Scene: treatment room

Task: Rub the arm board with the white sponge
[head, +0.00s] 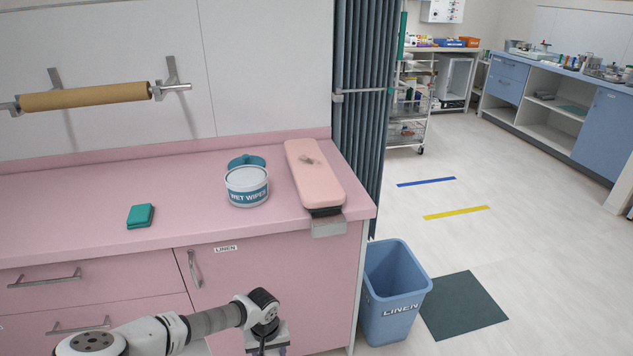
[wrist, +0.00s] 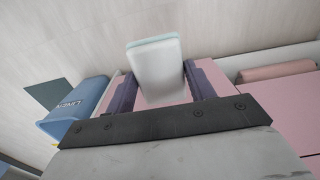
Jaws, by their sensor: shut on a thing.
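The arm board (head: 316,183) is a long pink padded board on a dark base, lying at the right end of the pink counter. A dark smudge (head: 308,159) marks its top towards the far end. My gripper (head: 266,347) is low in front of the cabinet, below counter height and apart from the board; its tips are not clear in the head view. In the wrist view my gripper (wrist: 158,68) is shut on the white sponge (wrist: 157,75), which has a pale green far edge and sticks out past the fingers.
A wet wipes tub (head: 247,187) stands just left of the board, with a teal ring-shaped piece behind it. A folded teal pad (head: 141,216) lies further left. A blue linen bin (head: 393,300) stands on the floor right of the cabinet. A paper roll (head: 85,97) hangs on the wall.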

